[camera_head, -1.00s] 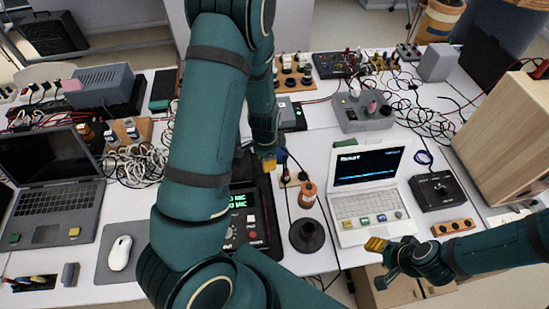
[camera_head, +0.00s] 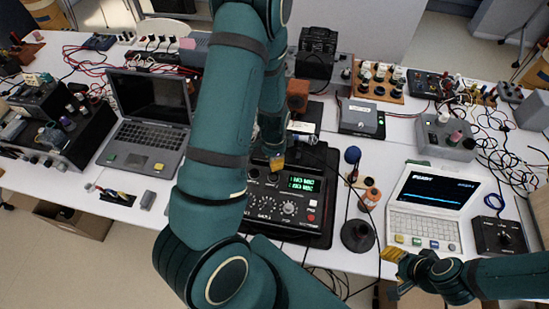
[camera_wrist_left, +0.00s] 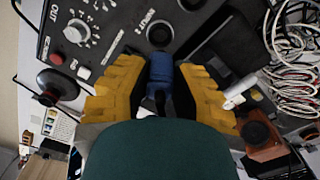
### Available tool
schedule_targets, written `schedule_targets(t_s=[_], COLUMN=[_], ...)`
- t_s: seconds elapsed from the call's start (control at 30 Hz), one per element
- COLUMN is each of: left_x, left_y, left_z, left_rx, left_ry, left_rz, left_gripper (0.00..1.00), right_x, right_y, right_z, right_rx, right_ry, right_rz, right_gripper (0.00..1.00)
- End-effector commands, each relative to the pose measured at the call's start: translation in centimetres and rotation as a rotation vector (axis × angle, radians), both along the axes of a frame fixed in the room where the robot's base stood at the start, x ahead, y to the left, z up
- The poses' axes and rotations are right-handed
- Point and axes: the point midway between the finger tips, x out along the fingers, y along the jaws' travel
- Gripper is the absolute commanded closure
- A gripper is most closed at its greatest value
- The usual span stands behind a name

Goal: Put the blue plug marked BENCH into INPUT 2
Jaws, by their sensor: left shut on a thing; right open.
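The blue plug (camera_wrist_left: 161,72) is between the yellow fingers of my left gripper (camera_wrist_left: 160,88), which is shut on it. Its marking is not readable. The black box (camera_head: 256,212) with green NO MIC displays lies below that gripper. In the head view my left gripper (camera_head: 277,163) is at the box's far edge. My right gripper (camera_head: 393,257) is open and empty.
A white laptop (camera_head: 425,222) stands right of the box, with a dark round base (camera_head: 357,236) between them. A grey laptop (camera_head: 150,120) is at left. A grey device (camera_head: 362,118) stands behind. Pale cables (camera_wrist_left: 290,50) lie beside the box in the wrist view.

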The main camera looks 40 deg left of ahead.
Motion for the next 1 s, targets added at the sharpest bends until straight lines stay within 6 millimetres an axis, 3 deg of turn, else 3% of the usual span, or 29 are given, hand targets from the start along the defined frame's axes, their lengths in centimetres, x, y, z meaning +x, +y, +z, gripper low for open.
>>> schedule_targets(t_s=[1.0], left_x=[0.0], left_y=[0.0], left_z=[-5.8], left_rx=[0.001], left_ry=[0.001], left_rz=[-0.001], left_gripper=[1.0], right_x=[0.1], right_y=[0.2], right_z=[-5.1], right_rx=[-0.008], right_ry=[0.0], right_rz=[-0.003], right_gripper=[0.53])
